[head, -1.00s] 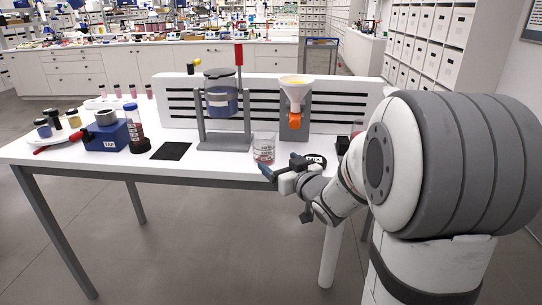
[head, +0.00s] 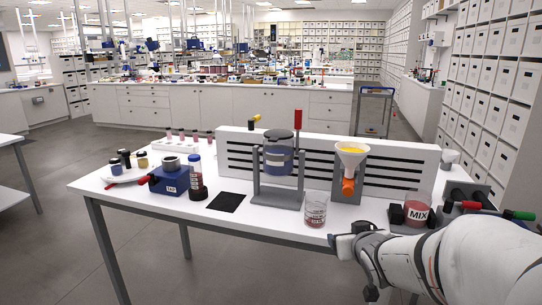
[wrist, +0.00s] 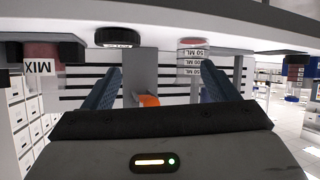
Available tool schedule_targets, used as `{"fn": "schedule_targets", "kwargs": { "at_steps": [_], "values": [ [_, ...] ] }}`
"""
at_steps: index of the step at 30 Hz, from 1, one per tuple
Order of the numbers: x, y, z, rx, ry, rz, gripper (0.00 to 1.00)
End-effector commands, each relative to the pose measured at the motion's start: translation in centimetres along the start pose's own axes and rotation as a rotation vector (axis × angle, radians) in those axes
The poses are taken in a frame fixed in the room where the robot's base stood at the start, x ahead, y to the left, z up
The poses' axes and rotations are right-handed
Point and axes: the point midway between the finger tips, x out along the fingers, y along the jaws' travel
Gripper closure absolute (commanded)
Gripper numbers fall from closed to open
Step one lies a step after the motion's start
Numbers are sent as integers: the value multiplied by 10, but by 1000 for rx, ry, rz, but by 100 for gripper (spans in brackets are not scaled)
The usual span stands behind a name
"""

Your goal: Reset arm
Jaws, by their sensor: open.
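My gripper (head: 345,243) is at the front edge of the white table, just right of the small glass beaker with reddish contents (head: 315,211). In the wrist view, which is upside down, my gripper (wrist: 158,85) is open, its two dark blue fingers apart with nothing held between them. Beyond the fingers are an orange valve (wrist: 149,101) and the beaker's printed side (wrist: 192,65). The jar marked MIX (head: 418,211) stands on the table to the right of my gripper and also shows in the wrist view (wrist: 40,58).
A funnel stand (head: 352,160) and a framed blue vessel (head: 279,160) stand behind the beaker, before a slotted white panel (head: 400,168). A blue TAP block (head: 169,181) and a capped tube (head: 195,172) are at left. Floor in front is clear.

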Motion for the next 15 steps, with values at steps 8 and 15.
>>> {"fn": "schedule_targets", "kwargs": {
  "at_steps": [8, 15],
  "values": [
    [-100, -10, 16, 36, -425, 54, 19],
    [-186, -39, 38, 57, -742, -25, 19]
  ]
}}
